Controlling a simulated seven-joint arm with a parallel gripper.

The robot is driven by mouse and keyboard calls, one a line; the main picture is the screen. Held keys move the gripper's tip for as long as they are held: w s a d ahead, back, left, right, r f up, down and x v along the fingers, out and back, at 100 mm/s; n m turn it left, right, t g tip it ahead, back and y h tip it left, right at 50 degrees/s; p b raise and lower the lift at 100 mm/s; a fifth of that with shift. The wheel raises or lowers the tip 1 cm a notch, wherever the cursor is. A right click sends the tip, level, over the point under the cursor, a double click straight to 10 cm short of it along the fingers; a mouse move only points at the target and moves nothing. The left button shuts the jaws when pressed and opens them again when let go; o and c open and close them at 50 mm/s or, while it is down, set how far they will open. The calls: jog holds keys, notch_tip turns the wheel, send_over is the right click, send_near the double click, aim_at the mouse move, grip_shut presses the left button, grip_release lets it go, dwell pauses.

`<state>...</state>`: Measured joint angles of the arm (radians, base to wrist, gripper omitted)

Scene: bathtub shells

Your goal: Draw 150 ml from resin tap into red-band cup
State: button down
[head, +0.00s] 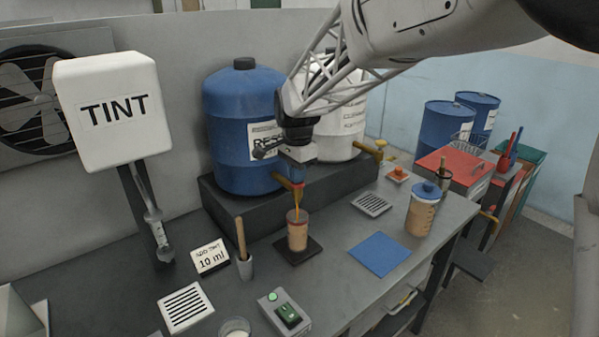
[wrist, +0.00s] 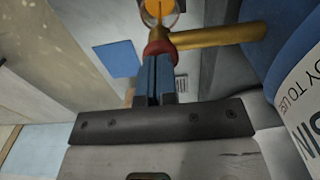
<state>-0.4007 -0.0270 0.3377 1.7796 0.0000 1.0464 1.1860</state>
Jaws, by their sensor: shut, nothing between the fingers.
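The blue resin drum (head: 228,150) stands on a dark raised block, its label partly hidden by my arm. Its brass tap (head: 284,181) shows in the wrist view (wrist: 215,37) with a red part (wrist: 158,50) at its end. An amber stream (head: 297,200) falls from the tap into the red-band cup (head: 297,238). The cup stands upright on a dark square pad below the tap and holds tan liquid; the exact level is too small to read. My gripper (wrist: 156,66) is shut and empty, its blue-grey fingertips at the red part; I cannot tell whether they touch.
A lidded blue-topped jar (head: 422,210) and a blue mat (head: 379,253) are to the right. A tint dispenser (head: 112,110), a card (head: 210,257) and a stirring stick in a holder (head: 244,265) are left. A switch box (head: 285,312) sits in front.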

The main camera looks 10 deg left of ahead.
jog(key=shift+s+d+f, duration=0.1)
jog(key=shift+s+f, duration=0.05)
jog(key=shift+f, duration=0.45)
notch_tip(320, 180, up, 15)
jog(key=shift+r, duration=0.15)
dwell(1.4)
jog(key=s+d+f+n+t, duration=0.1)
jog(key=s+d+f+n, duration=0.2)
jog(key=s+d, duration=0.9)
jog(key=s+d+f+n+t, duration=0.1)
jog(key=s+d+f+n, duration=0.2)
jog(key=s+d, duration=0.85)
jog(key=s+d+f+n, duration=0.2)
jog(key=s+d+f, duration=0.2)
jog(key=s, duration=0.7)
notch_tip(320, 180, down, 3)
jog(key=shift+s+d+r+n+t, duration=0.2)
jog(key=shift+s+n+t, duration=0.1)
jog(key=shift+s+n, duration=0.1)
